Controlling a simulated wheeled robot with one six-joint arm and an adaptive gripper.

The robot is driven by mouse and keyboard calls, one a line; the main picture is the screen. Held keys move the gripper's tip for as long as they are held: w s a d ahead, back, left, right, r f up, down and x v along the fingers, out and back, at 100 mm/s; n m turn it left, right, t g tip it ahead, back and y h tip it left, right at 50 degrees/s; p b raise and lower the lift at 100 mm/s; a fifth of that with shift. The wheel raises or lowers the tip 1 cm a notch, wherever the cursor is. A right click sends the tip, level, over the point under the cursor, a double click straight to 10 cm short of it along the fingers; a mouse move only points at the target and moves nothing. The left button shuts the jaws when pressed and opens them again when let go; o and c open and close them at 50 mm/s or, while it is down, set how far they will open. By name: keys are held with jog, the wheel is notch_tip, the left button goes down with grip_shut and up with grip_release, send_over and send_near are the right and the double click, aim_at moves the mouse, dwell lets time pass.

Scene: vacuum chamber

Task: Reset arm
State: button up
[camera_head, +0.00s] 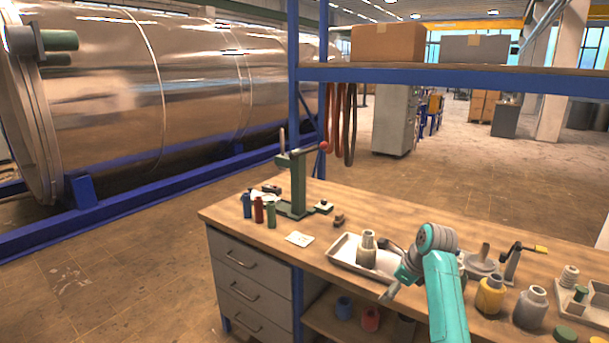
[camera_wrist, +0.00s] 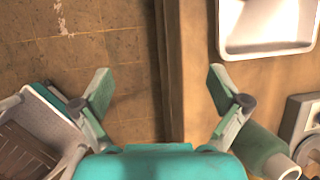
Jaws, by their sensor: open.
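My teal arm reaches over the workbench (camera_head: 360,208) from the lower right in the head view. My gripper (camera_head: 392,290) is at the bench's front edge, in front of the white tray (camera_head: 343,248). In the wrist view, my gripper (camera_wrist: 158,88) has its two fingers spread wide, with nothing between them. The bench edge and the floor (camera_wrist: 60,60) show beyond the fingers. The tray (camera_wrist: 262,52) is at the upper right there and looks empty in the part shown.
A grey bottle (camera_head: 367,252) stands in the tray, close to my arm. A yellow jar (camera_head: 490,297) and a grey jar (camera_head: 530,308) stand right of my arm. A green press (camera_head: 298,185) and small bottles (camera_head: 258,209) stand at the left. A blue-framed shelf (camera_head: 450,75) hangs overhead.

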jog(key=s+a+f+n+t, duration=0.1)
jog(key=s+f+n, duration=0.1)
jog(key=s+f, duration=0.35)
jog(key=s+a+f+n+t+h, duration=0.1)
jog(key=s+f, duration=0.1)
jog(key=f, duration=0.6)
jog(key=s+a+f+n, duration=0.1)
jog(key=s+f+n, duration=0.1)
jog(key=s+f, duration=0.35)
jog(key=s+a+f+n+t+h, duration=0.1)
jog(key=s+f+n+t, duration=0.15)
jog(key=s+f, duration=0.4)
jog(key=s+a+f+n+t, duration=0.1)
jog(key=s+f+n, duration=0.25)
jog(key=s, duration=0.65)
jog(key=s+n, duration=0.3)
jog(key=s, duration=0.9)
jog(key=s+a+r+n+t+h, duration=0.1)
jog(key=s+r+n+t, duration=0.4)
jog(key=s+r+n, duration=0.6)
jog(key=s+r, duration=1.2)
jog(key=s, duration=0.1)
jog(key=shift+s, duration=0.25)
jog(key=shift+r, duration=0.1)
